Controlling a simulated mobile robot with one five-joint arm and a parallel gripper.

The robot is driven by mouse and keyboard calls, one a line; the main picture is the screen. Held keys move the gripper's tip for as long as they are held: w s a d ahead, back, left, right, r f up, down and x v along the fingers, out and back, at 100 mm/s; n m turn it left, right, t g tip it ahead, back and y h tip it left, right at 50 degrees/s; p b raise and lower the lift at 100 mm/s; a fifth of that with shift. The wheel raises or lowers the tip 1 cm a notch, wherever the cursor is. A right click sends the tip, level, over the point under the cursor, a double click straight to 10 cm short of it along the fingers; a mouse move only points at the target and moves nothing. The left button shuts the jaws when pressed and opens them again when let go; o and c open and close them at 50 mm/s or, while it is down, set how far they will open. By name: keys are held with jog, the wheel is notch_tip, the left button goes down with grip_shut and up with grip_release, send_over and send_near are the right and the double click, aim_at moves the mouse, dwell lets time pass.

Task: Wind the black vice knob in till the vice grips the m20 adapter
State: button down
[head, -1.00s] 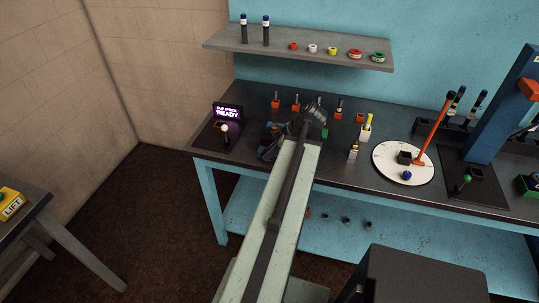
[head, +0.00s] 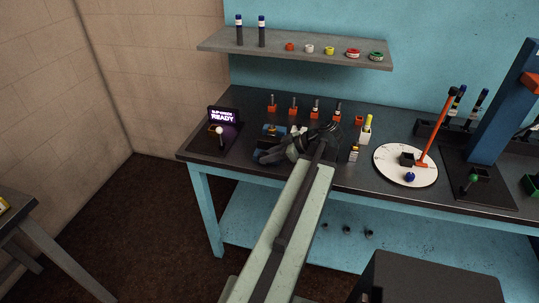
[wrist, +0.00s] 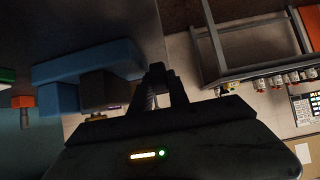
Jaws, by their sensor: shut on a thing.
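The blue vice (head: 273,131) stands on the dark bench, left of my arm's end; it also shows in the wrist view as blue jaws (wrist: 85,65) with a dark block (wrist: 103,90) beside them. A small brass-coloured piece at the vice (head: 271,129) may be the m20 adapter; I cannot tell whether the jaws touch it. My gripper (head: 264,156) is low at the vice's front side. In the wrist view its fingers (wrist: 162,86) are close together, with a grey ridged part beside them. The black knob is hidden between the fingers.
A lit READY screen (head: 223,115) and a white-tipped lever (head: 219,131) stand left of the vice. Several small orange-based fittings (head: 293,108) line the bench behind it. A yellow-topped item (head: 367,126) and a white round plate (head: 390,172) with an orange lever stand to the right.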

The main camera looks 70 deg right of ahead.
jog(key=shift+f, duration=0.1)
jog(key=c, duration=1.3)
grip_release()
jog(key=shift+o, duration=0.2)
jog(key=p+v, duration=0.4)
jog(key=v, duration=0.4)
